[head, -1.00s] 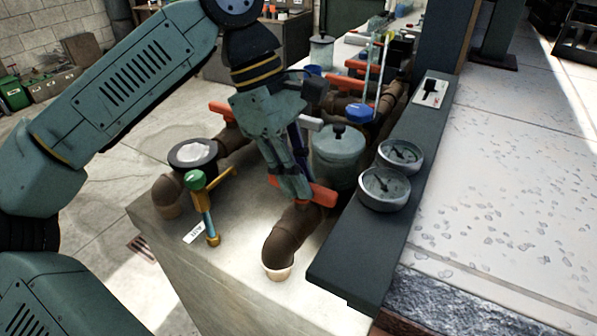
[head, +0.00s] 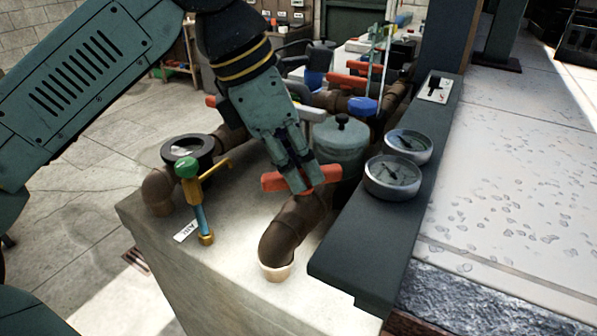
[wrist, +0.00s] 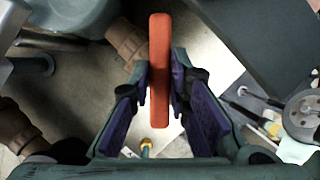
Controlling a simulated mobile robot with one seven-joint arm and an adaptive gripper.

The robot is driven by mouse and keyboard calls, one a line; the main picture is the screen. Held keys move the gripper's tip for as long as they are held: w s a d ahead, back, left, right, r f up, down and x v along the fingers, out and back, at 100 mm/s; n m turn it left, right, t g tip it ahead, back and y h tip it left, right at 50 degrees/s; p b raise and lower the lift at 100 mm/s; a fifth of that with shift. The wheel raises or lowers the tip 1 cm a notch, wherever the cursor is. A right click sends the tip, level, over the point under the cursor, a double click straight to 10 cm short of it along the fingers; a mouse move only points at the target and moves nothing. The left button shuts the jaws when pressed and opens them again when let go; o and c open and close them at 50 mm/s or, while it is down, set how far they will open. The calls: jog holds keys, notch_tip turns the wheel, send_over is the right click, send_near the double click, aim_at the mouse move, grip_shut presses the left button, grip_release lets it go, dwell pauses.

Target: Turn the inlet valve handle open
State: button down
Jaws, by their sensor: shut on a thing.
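An orange-red bar-shaped valve handle (head: 326,174) sits on top of a brown pipe (head: 284,236) whose elbow bends down into the pale block. I take it as the inlet valve handle; no label shows on it. My gripper (head: 299,182) comes down from above and is shut on the handle near its middle, hiding that part. The handle lies crosswise to the pipe in the head view. In the wrist view the handle (wrist: 160,50) stands upright in the picture, with the fingertips of my gripper (wrist: 161,82) on both sides.
Two round gauges (head: 392,178) on a dark ledge (head: 352,250) stand close on the right. A grey-green lidded pot (head: 341,140) is just behind the handle. A green-knobbed brass tap (head: 188,168) stands on the left. More pipes with orange handles lie behind.

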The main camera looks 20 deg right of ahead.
jog(key=n+t+b, duration=0.1)
jog(key=n, duration=0.1)
jog(key=n+b, duration=0.1)
jog(key=n, duration=0.1)
jog(key=shift+s+f+n+t+y, duration=0.1)
jog(key=shift+n+t+y, duration=0.2)
jog(key=shift+t, duration=0.1)
jog(key=shift+s+d+n+t+y+b, duration=0.15)
jog(key=shift+n+t+b, duration=0.25)
jog(key=shift+n, duration=0.75)
jog(key=shift+w+a+n+t+y+b, duration=0.15)
jog(key=shift+n+t+b, duration=0.2)
jog(key=shift+n, duration=0.8)
jog(key=shift+s+d, duration=0.1)
jog(key=c, duration=1.5)
grip_release()
jog(key=v, duration=1.2)
jog(key=shift+d, duration=0.15)
